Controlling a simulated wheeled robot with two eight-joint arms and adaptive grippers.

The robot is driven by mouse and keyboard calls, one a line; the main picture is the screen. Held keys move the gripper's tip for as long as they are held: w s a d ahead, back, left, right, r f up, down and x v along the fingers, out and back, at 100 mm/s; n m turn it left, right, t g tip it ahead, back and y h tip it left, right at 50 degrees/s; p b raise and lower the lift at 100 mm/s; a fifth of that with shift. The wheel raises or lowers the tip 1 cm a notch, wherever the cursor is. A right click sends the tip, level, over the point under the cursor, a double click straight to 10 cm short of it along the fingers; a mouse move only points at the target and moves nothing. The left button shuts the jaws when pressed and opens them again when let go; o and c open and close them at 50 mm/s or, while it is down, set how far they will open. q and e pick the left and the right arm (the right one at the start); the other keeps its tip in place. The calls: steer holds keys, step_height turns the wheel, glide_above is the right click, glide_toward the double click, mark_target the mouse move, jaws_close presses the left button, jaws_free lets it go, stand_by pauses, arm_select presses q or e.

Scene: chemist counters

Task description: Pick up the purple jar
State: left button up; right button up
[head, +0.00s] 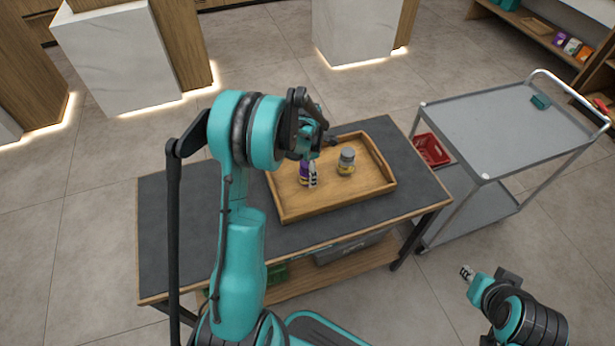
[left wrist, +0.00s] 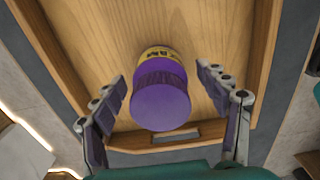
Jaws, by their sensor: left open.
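The purple jar (left wrist: 160,100) has a purple lid and a yellow label band, and it is in the wooden tray (head: 345,203). In the left wrist view it lies between the two spread fingers of my left gripper (left wrist: 162,78), with a gap on each side. In the head view the jar (head: 304,170) shows partly behind a finger of my left gripper (head: 311,170), which is open above the tray. My right gripper (head: 467,272) is low at the right, away from the table; its fingers are too small to read.
The tray's raised rim surrounds both. The dark tabletop (head: 180,225) is bare at left. A grey cart (head: 500,125) and a red basket (head: 432,150) are at right.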

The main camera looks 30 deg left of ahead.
arm_select(q)
steer(key=shift+f, duration=0.45)
steer(key=shift+r, duration=0.1)
steer(key=c, duration=1.3)
steer(key=shift+r, duration=0.1)
